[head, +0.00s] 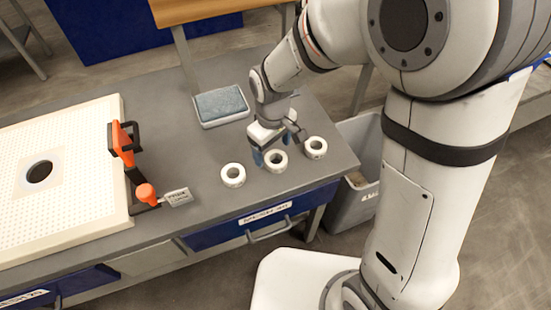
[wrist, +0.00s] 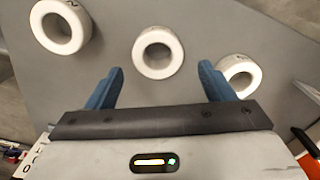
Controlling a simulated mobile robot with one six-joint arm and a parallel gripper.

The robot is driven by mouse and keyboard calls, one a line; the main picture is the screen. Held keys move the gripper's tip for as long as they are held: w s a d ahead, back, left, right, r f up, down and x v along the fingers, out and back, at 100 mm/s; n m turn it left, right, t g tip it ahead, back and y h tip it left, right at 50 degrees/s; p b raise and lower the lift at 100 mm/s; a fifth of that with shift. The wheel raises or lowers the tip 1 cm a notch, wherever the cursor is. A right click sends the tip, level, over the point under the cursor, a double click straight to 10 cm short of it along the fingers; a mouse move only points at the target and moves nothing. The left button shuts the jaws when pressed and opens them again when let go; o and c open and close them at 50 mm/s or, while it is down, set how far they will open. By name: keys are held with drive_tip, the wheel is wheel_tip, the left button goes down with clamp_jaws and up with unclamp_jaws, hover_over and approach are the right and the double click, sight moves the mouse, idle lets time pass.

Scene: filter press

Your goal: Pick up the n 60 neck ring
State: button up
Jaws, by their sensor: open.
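Three white neck rings lie flat in a slanting row on the grey bench: a left ring (head: 233,183), a middle ring (head: 277,170) and a right ring (head: 316,155). Their small markings are too small to read, so I cannot tell which is the n 60. My gripper (head: 266,153) is open and empty, pointing down just behind the middle ring. In the wrist view the middle ring (wrist: 158,34) lies beyond the gap between the blue fingertips (wrist: 161,72). One finger partly overlaps the ring on the right (wrist: 253,73); the third ring (wrist: 82,30) is at upper left.
A grey tray with a blue pad (head: 221,104) sits behind the rings. A perforated white plate (head: 75,150) and an orange-handled clamp (head: 122,140) with a small tag (head: 178,197) are at left. A grey bin (head: 352,205) stands beside the bench's right end.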

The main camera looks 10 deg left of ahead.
sight(273, 154)
drive_tip(key=shift+w+f, duration=0.1)
drive_tip(key=shift+f, duration=1.35)
drive_tip(key=shift+c, duration=0.4)
drive_tip(key=c, duration=1)
